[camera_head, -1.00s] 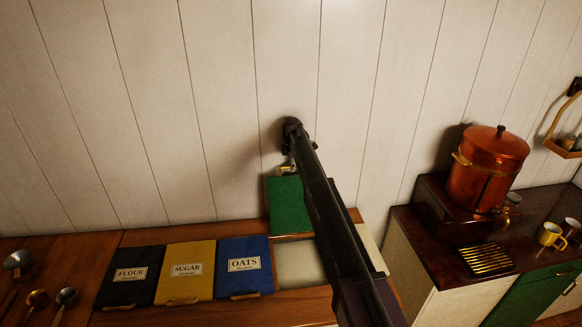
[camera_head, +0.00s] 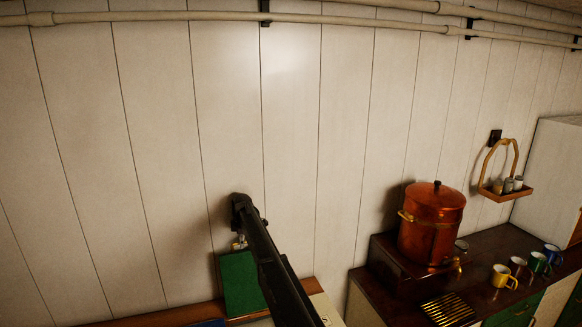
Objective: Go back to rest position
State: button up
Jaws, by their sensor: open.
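My dark arm (camera_head: 272,262) reaches from the bottom edge up and left towards the white plank wall. My gripper (camera_head: 240,238) is at its far end, small and mostly hidden by the arm, just above the top edge of a raised green lid (camera_head: 241,283). It is open and I see nothing held in it. The green lid stands upright near the wall. I cannot tell whether the gripper touches the lid's handle.
A copper urn (camera_head: 431,225) stands on the dark right-hand counter (camera_head: 485,256), with several mugs, a yellow one (camera_head: 503,277) among them, and a brass grate (camera_head: 447,309). A wall rack (camera_head: 505,189) holds small jars. Pipes (camera_head: 200,16) run along the wall top.

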aim_at(233, 246)
jog(key=shift+s+a+r+m+t+y+p, duration=0.2)
jog(key=shift+s+a+r+m+y, duration=0.2)
jog(key=shift+s+m, duration=0.25)
jog(key=shift+s+a+r+m+t+y+p, duration=0.1)
jog(key=shift+s+a+r+m+t+y, duration=0.25)
jog(key=shift+m, duration=0.4)
jog(key=shift+s+a+r+m+t+y+p, duration=0.1)
jog(key=shift+s+a+r+m+y, duration=0.25)
jog(key=shift+s+m, duration=0.35)
jog(key=s+d+f+m+h+b, duration=0.1)
jog(key=s+d+f+m+b, duration=0.4)
jog(key=s+d, duration=0.6)
jog(key=s+d+f+m+h+b, duration=0.15)
jog(key=s+d+f+b, duration=0.4)
jog(key=s+d, duration=0.55)
jog(key=s+d+f+m+g+b, duration=0.1)
jog(key=s+d+f+m+b, duration=0.3)
jog(key=s+d, duration=0.5)
jog(key=s+d+f+m+g+b, duration=0.1)
jog(key=s+d+f+m+b, duration=0.3)
jog(key=s+d, duration=0.5)
jog(key=s+f+m+h, duration=0.1)
jog(key=s+f, duration=0.1)
jog(key=s, duration=0.2)
jog(key=shift+s+m+b, duration=0.25)
jog(key=shift+m+b, duration=0.1)
jog(key=shift+b, duration=0.05)
